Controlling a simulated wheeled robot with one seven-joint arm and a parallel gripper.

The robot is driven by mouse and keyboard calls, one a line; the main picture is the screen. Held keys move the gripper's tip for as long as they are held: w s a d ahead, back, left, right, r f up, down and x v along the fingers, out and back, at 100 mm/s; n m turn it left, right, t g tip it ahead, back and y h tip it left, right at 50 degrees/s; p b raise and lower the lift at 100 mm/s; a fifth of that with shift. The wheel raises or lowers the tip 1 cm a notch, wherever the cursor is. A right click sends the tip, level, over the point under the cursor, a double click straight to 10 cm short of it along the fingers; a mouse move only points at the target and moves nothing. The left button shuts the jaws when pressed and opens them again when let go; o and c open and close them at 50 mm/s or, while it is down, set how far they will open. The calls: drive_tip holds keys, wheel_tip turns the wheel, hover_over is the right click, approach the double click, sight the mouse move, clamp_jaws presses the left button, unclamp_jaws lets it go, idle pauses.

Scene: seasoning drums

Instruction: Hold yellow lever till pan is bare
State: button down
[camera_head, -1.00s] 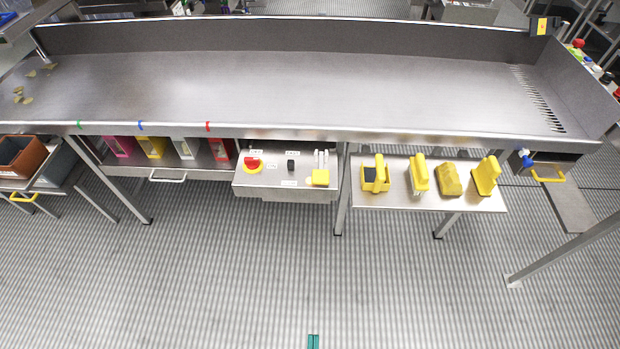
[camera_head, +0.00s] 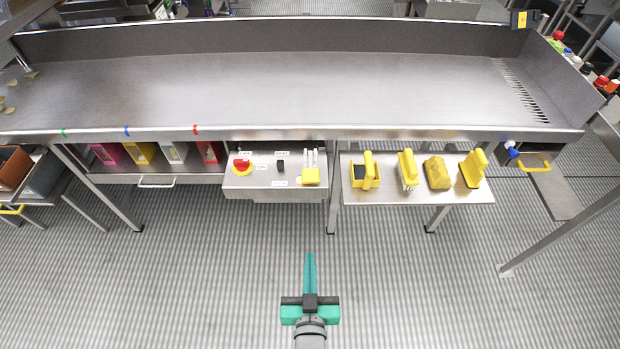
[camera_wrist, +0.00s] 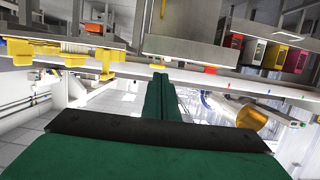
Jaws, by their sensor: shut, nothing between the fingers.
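The steel pan (camera_head: 300,95) is a long tray with raised back and side walls. Several small flakes (camera_head: 12,103) lie at its far left end; the rest of its floor looks bare. The yellow lever (camera_head: 311,176) is a yellow block at the right of the control box (camera_head: 258,186) under the pan's front edge. My green gripper (camera_head: 311,256) is shut and empty, over the floor in front of the control box and apart from it. In the wrist view my gripper (camera_wrist: 159,80) points toward the bench underside.
A red knob (camera_head: 242,165) and a black switch (camera_head: 280,168) sit on the control box. A shelf (camera_head: 415,197) of yellow tools is to its right, and coloured bins (camera_head: 140,154) are to its left. Slanted table legs reach the floor; the floor in front is clear.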

drive_tip(key=w+r, duration=0.4)
drive_tip(key=w, duration=0.4)
drive_tip(key=w+r, duration=0.3)
drive_tip(key=w, duration=0.5)
drive_tip(key=shift+w+r, duration=0.15)
drive_tip(key=shift+r, duration=0.25)
